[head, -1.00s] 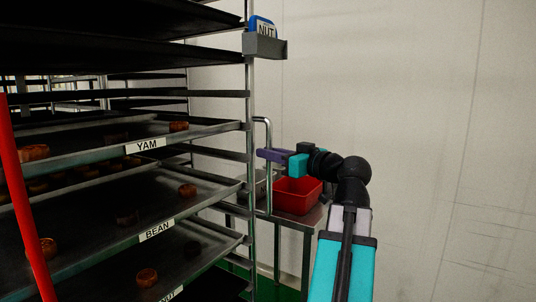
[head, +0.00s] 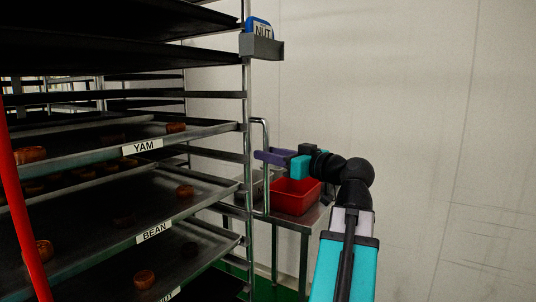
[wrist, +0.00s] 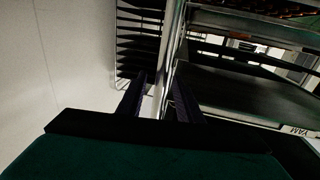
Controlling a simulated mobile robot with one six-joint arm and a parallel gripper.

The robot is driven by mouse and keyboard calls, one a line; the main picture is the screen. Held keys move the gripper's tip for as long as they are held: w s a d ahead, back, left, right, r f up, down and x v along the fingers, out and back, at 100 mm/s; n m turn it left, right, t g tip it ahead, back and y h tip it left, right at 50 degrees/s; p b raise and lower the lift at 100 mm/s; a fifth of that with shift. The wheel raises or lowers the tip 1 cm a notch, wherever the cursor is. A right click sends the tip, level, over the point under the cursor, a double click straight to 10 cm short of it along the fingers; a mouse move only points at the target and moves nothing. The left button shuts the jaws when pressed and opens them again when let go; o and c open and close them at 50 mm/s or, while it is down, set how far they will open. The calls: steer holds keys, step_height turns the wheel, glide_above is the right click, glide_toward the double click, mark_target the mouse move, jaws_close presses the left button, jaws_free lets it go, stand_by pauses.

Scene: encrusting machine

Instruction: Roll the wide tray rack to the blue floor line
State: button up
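The wide tray rack (head: 247,190) fills the left of the head view, its metal shelves carrying trays labelled YAM, BEAN and a partly cut-off third label. A vertical tubular handle (head: 266,190) stands out from its right post. Whether the fingers touch the handle cannot be told. The blue floor line is not visible.
A red bin (head: 295,197) and a grey container stand on a metal table (head: 308,221) behind my gripper. A grey holder (head: 262,47) with a blue NUT tag is on the rack post. A red post (head: 20,210) crosses the left. A plain wall is at right.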

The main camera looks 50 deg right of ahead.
steer(key=s+a, duration=0.1)
steer(key=s, duration=1.1)
steer(key=shift+s+p, duration=0.3)
steer(key=shift+p, duration=0.15)
steer(key=shift+s, duration=0.1)
